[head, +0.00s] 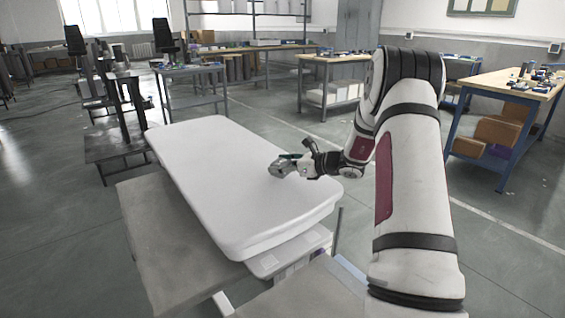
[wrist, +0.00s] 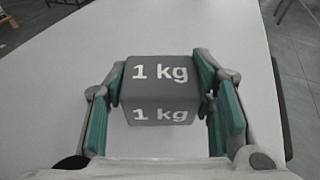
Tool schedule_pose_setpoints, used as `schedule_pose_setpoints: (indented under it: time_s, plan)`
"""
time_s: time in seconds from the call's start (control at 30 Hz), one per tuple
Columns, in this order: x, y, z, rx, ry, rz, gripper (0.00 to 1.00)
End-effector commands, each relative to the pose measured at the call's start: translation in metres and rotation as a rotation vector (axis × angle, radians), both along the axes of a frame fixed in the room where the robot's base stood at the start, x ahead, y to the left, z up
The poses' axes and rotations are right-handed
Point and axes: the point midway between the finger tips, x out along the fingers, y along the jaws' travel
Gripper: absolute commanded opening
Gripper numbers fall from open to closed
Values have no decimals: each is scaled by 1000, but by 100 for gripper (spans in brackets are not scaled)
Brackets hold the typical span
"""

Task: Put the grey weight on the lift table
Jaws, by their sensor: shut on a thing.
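The grey weight (wrist: 160,90) is a block marked "1 kg" on two faces. It sits between the green-padded fingers of my gripper (wrist: 162,82), which are shut on its two sides in the wrist view. In the head view my gripper (head: 284,167) is over the right part of the white lift table (head: 215,165); the grey weight shows there only as a small grey shape at the fingertips. The white top fills most of the wrist view under the weight. I cannot tell whether the weight touches it.
A grey bench (head: 160,235) stands along the near left side of the white table. Workbenches with small items stand behind, one at the right (head: 515,85). Much of the white top is bare, and open floor lies to its right.

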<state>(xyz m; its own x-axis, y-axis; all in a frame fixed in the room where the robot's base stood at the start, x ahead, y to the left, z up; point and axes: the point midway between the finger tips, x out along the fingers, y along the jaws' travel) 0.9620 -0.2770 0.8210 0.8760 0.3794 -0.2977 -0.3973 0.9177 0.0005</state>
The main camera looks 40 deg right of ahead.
Motion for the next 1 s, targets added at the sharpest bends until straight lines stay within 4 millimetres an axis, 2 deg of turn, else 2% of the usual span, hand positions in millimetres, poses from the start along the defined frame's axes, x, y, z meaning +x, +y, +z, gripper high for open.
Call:
schedule_pose_setpoints:
  time_s: [0.1, 0.5, 0.53, 0.6, 1.0]
  plan:
    - [1, 0, -8, 0, -8, 1, 0]
    - [1, 0, -11, -1, -8, 1, 0]
    - [0, 0, -14, 0, -2, 0, 54]
    - [0, 0, -13, 0, -2, 0, 70]
    - [0, 0, -9, 0, -2, 0, 70]
